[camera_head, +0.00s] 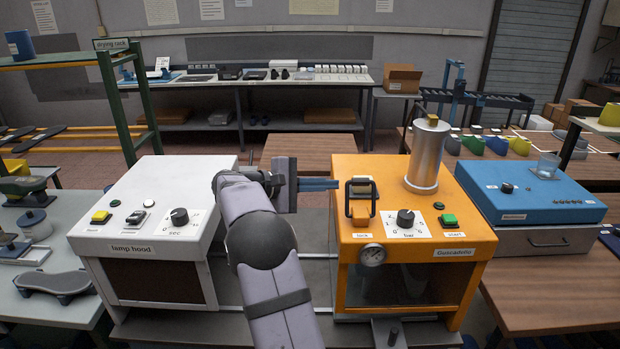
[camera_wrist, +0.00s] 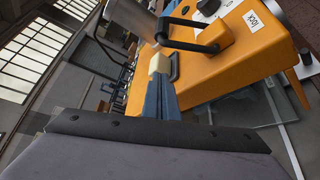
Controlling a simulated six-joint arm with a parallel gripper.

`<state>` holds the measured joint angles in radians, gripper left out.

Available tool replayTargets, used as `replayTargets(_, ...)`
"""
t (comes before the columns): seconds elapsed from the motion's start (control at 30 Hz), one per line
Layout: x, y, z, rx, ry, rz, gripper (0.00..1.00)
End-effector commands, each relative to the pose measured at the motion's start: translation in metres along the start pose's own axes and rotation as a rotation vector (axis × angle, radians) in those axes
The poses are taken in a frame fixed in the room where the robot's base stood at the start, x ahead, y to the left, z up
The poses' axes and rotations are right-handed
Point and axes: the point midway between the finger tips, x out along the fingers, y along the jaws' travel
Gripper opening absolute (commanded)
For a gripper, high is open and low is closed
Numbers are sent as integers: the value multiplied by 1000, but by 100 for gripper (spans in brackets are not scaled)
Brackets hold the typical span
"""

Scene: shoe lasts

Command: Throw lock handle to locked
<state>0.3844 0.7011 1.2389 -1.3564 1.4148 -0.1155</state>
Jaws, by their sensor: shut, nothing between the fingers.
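The lock handle (camera_head: 349,197) is a black loop on an orange pivot block, on top of the orange machine (camera_head: 440,250) near its left edge. A "lock" label sits just in front of it. The handle (camera_wrist: 185,46) also shows in the wrist view, reaching from its block toward a cream block (camera_wrist: 159,63) in a dark bracket. My gripper (camera_head: 336,184) comes from the left with its blue fingers closed together and empty. Its fingertips (camera_wrist: 160,80) are close to the cream block and the handle's left side. I cannot tell whether they touch.
A silver cylinder (camera_head: 427,157) stands on the machine behind the handle. The pressure dial (camera_head: 405,218) and green start button (camera_head: 448,220) are to its right. The white lamp hood (camera_head: 150,205) stands left of my arm, the blue unit (camera_head: 530,195) right.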

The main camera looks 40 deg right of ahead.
Motion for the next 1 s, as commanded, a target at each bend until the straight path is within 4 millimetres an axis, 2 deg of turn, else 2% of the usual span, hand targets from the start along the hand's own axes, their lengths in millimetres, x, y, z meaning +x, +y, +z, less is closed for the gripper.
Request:
replayTargets(0.07, 16, 2, 3, -4, -4, -4, 0)
replayTargets(0.13, 8, 3, 11, -1, 1, -1, 0)
replayTargets(0.47, 0, 2, 34, -1, 2, 0, 0)
replayTargets(1.0, -2, 0, 38, 0, 1, 0, 0)
